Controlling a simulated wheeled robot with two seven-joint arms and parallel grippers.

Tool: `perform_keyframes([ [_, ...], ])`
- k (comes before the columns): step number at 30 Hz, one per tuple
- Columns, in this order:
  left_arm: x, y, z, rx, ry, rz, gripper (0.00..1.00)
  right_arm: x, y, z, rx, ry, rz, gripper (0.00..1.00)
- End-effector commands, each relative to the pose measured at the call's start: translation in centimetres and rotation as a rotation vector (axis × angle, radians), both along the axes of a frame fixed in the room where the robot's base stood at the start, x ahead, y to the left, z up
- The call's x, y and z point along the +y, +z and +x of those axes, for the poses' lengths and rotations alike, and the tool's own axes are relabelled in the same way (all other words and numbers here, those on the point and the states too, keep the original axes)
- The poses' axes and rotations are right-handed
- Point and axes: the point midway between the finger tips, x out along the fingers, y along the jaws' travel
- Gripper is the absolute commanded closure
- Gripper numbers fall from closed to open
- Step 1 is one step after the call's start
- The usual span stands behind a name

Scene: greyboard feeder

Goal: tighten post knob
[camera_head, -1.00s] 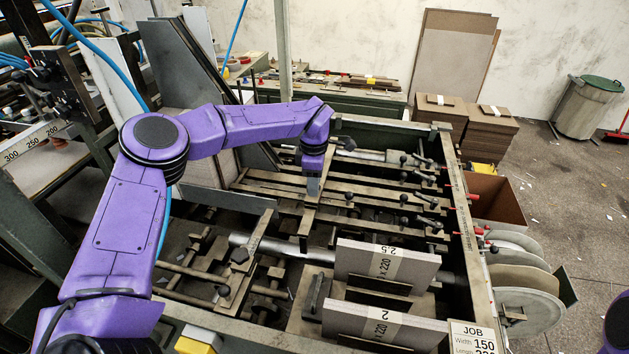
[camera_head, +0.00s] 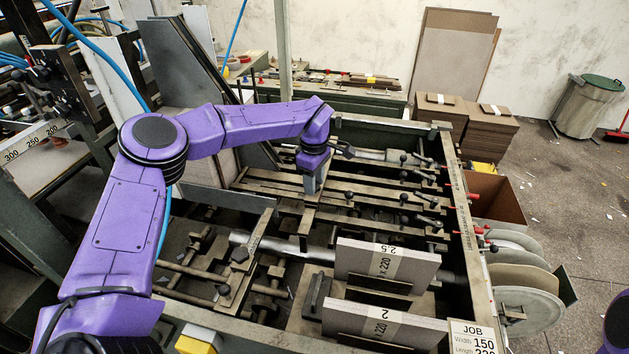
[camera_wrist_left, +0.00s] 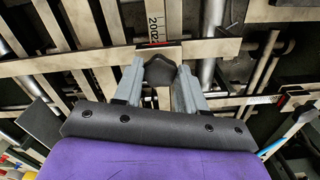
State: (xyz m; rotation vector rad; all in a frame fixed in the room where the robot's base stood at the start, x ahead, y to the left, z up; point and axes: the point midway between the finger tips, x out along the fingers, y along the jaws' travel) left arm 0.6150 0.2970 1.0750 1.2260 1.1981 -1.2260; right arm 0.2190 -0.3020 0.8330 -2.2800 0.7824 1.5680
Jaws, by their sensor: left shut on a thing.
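My left gripper (camera_head: 311,190) is over the middle of the feeder frame, pointing down at a flat cross bar (camera_head: 307,222). In the left wrist view, the two grey fingers of the gripper (camera_wrist_left: 160,80) are on either side of the dark post knob (camera_wrist_left: 159,69) and shut on it. The knob sits at the bar, beside a small numbered scale (camera_wrist_left: 154,28) with a red mark. In the head view the knob is hidden by the gripper. My right gripper is not in view.
Two banded board stacks (camera_head: 387,267) (camera_head: 385,322) stand at the front of the feeder. Another dark knob (camera_head: 239,254) is on a bar to the left. Several clamp handles line the right rail (camera_head: 463,240). A tall grey plate (camera_head: 180,65) stands behind my arm.

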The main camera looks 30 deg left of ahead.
Motion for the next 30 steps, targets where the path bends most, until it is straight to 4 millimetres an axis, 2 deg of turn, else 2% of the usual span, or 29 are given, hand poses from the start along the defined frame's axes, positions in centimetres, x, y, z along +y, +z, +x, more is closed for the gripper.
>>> perform_keyframes([
  [5,0.0,0.1,0.1,-0.003,-0.002,0.0,0.9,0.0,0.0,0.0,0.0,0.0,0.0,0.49],
  [6,0.0,0.1,0.1,-0.003,-0.002,0.0,0.56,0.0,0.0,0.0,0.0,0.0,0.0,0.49],
  [8,0.0,0.1,0.1,-0.003,-0.002,0.0,0.37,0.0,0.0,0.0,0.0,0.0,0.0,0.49],
  [9,0.0,0.1,0.0,-0.002,-0.002,0.0,0.34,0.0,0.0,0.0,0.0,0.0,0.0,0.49],
  [17,0.0,0.1,0.0,-0.001,0.0,0.0,0.34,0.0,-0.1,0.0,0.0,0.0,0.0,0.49],
  [20,0.0,0.9,0.1,-0.004,0.0,0.0,0.34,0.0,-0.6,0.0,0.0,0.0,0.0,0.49],
  [26,0.0,5.4,0.1,-0.008,0.001,0.0,0.34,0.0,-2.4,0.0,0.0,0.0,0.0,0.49],
  [30,0.0,8.5,0.1,-0.005,0.0,0.001,0.34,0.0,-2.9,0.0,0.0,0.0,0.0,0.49],
])
